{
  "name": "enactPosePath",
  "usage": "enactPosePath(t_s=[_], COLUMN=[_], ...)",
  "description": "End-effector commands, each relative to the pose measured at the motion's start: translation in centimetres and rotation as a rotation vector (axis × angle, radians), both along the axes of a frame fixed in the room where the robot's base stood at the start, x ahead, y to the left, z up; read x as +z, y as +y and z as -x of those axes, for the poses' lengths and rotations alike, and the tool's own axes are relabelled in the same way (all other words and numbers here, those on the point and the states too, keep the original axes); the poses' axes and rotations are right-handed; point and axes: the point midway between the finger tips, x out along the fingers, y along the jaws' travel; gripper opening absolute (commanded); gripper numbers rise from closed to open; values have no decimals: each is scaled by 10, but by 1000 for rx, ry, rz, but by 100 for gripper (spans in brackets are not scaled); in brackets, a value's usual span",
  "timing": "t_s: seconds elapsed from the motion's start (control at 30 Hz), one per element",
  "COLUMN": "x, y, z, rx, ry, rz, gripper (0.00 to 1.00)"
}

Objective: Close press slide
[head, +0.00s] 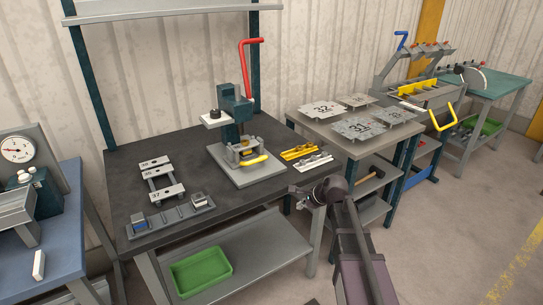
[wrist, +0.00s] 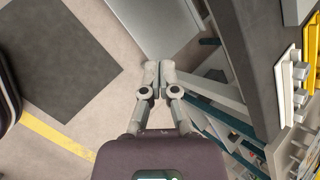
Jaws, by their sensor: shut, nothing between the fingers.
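The press (head: 235,108) stands on a dark-topped bench, with a teal body and a red lever raised at its top right. At its foot is a slide (head: 243,150) with a yellow handle (head: 253,161) at the front, over a grey base plate (head: 248,174). I cannot tell how far out the slide sits. My gripper (head: 298,191) is at the bench's right front edge, to the right of the yellow handle and apart from it. In the wrist view my gripper (wrist: 158,66) is shut and empty, with floor and bench legs behind it.
A yellow strip (head: 299,152) and a grey toothed strip (head: 313,162) lie on the bench right of the press. Numbered plates (head: 162,190) and a grey rail (head: 170,217) lie left. A side table (head: 340,138) carries flat metal plates. The floor at right is clear.

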Motion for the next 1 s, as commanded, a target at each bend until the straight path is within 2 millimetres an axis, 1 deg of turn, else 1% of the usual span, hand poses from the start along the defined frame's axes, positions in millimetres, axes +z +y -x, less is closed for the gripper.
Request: enactPosePath(t_s=[0.03, 0.2, 0.3, 0.4, 0.5, 0.6, 1.0], x=[15, 48, 65, 78, 87, 91, 92], y=[4, 15, 19, 22, 24, 24, 24], z=[-15, -53, -72, -86, -96, -101, -102], rx=[-67, -303, -421, -512, -576, -612, -628], ry=[16, 88, 134, 177, 210, 232, 240], rz=[-60, -290, -416, -519, -595, -639, -657], gripper=[0, 0, 0, 0, 0, 0, 0])
